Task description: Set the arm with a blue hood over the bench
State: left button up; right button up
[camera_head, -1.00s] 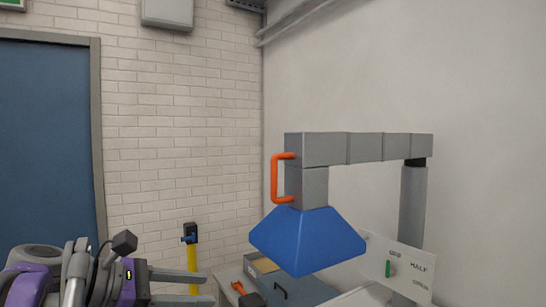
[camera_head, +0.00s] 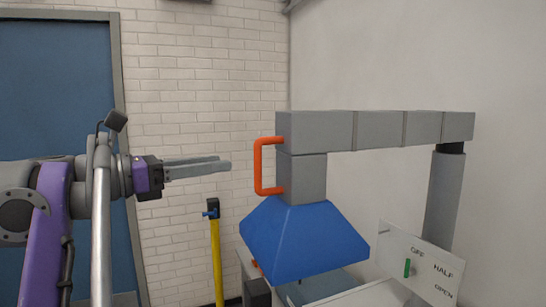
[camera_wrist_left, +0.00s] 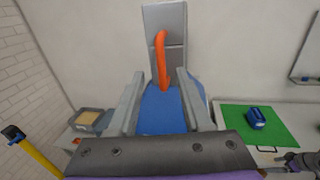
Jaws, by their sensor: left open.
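The blue hood (camera_head: 303,240) hangs from a grey jointed arm (camera_head: 380,130) that runs right to a grey post (camera_head: 444,200). An orange handle (camera_head: 258,167) stands on the left side of the arm above the hood. My left gripper (camera_head: 228,164) is open and empty, a short way left of the handle at about its height. In the left wrist view the orange handle (camera_wrist_left: 162,62) shows ahead between the open fingers (camera_wrist_left: 160,88), with the blue hood (camera_wrist_left: 160,110) below. My right gripper is not clearly in view.
A white panel (camera_head: 420,262) marked OFF, HALF and OPEN with a green lever stands below the post. A yellow post (camera_head: 216,260) stands at left. A green mat (camera_wrist_left: 272,128) with a blue object (camera_wrist_left: 256,118) lies on the bench at right in the wrist view.

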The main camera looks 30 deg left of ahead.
aim_at(258, 158)
pick_arm(q)
jog(key=x, duration=0.9)
jog(key=shift+w+d, duration=0.2)
grip_shut()
dwell(1.2)
